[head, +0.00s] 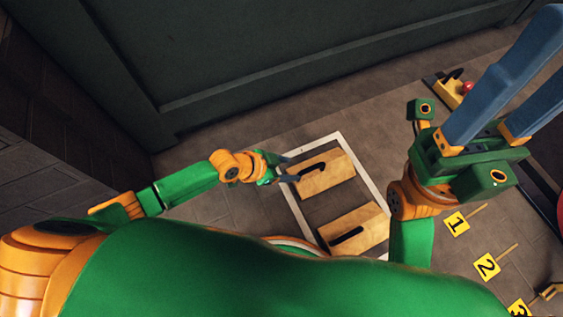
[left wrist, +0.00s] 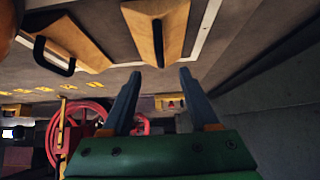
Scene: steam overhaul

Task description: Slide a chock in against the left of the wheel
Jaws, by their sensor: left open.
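Two wooden chocks with black handles lie inside a white outline on the floor. The far chock (head: 328,179) also shows in the left wrist view (left wrist: 172,22), just beyond my fingertips. The near chock (head: 366,222) shows in the left wrist view (left wrist: 82,42) at upper left. My left gripper (head: 291,169) is open and empty, at the left end of the far chock by its handle; I cannot tell whether it touches. My right gripper (head: 548,45) is raised at upper right, its blue fingers apart with nothing between them. A red spoked wheel (left wrist: 54,132) shows in the left wrist view.
A yellow device with a red knob (head: 467,87) lies farther back. A dark wall (head: 300,50) rises behind the outline (head: 296,215). Floor left of the outline is clear.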

